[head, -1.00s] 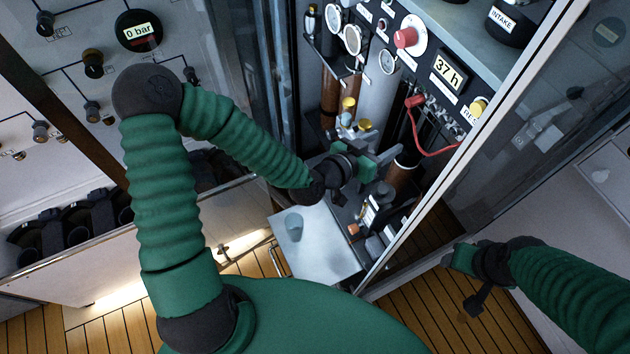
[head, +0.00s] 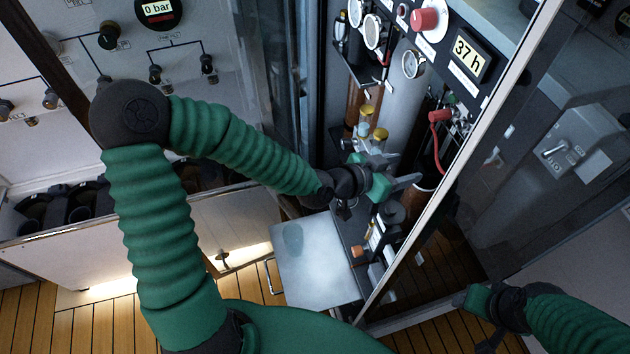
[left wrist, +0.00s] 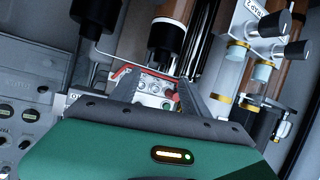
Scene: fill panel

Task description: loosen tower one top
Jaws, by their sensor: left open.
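Two brown tower columns stand in the open cabinet; I cannot tell which is tower one. The rear column (head: 355,105) has yellow-topped metal fittings (head: 372,122) in front of it. The nearer column (head: 431,171) is partly hidden by my left gripper (head: 408,169). That gripper is open and empty beside the fittings. In the left wrist view, its two grey fingers (left wrist: 163,80) point towards a brown column with a black end (left wrist: 166,38). A second column (left wrist: 275,72) with black knobs (left wrist: 267,27) stands to the right. My right gripper (head: 478,300) hangs low at right, its jaws unclear.
A glass door edge (head: 460,165) stands close right of my left gripper. A red hose (head: 437,140) hangs by the panel, whose display (head: 467,53) reads 37 h. A pale tray (head: 315,265) lies below. Gauges (head: 373,35) sit above.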

